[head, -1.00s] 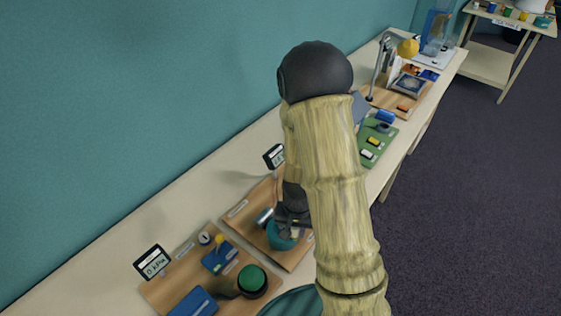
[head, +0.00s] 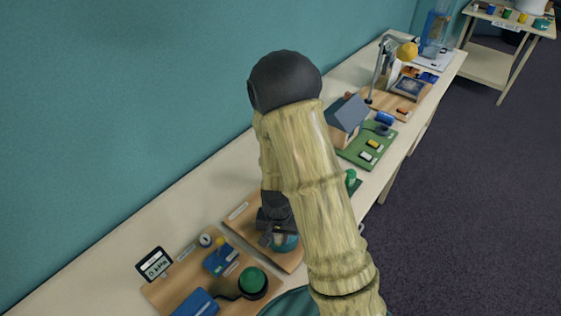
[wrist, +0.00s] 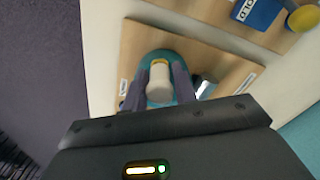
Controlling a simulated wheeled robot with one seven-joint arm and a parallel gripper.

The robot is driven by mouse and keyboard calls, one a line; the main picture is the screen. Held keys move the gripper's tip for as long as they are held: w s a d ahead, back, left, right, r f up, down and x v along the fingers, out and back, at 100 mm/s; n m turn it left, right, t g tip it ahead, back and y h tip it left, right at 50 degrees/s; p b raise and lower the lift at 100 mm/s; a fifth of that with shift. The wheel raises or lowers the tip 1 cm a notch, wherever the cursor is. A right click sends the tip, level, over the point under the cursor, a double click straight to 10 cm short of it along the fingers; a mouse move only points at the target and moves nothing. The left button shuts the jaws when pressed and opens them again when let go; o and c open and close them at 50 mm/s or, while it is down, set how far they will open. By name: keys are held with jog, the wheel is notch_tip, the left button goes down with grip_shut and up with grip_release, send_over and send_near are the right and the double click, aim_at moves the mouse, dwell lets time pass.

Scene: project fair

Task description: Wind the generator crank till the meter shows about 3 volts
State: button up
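The generator's wooden board (head: 243,212) lies on the long table, partly behind my arm. Its teal round wheel (head: 287,243) shows at my gripper; in the wrist view the wheel (wrist: 152,57) lies under a cream crank knob (wrist: 159,80). My gripper (wrist: 160,80) has its two dark fingers against the knob's two sides, with no clear gap. In the head view my gripper (head: 277,238) is over the front part of the board. A silver part (wrist: 205,88) shows beside the right finger. The generator's meter is hidden behind my arm, so no voltage can be read.
Close on the left is another board (head: 160,292) with a "0 kPa" display (head: 154,263) and a green dome button (head: 252,280). Beyond my arm are a green board with a model house (head: 346,119) and a lamp (head: 381,70). The wall (head: 120,100) runs behind the table.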

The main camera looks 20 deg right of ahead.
jog(key=shift+o, duration=1.2)
notch_tip(320, 180, up, 9)
jog(key=p, duration=0.8)
jog(key=shift+r, duration=0.1)
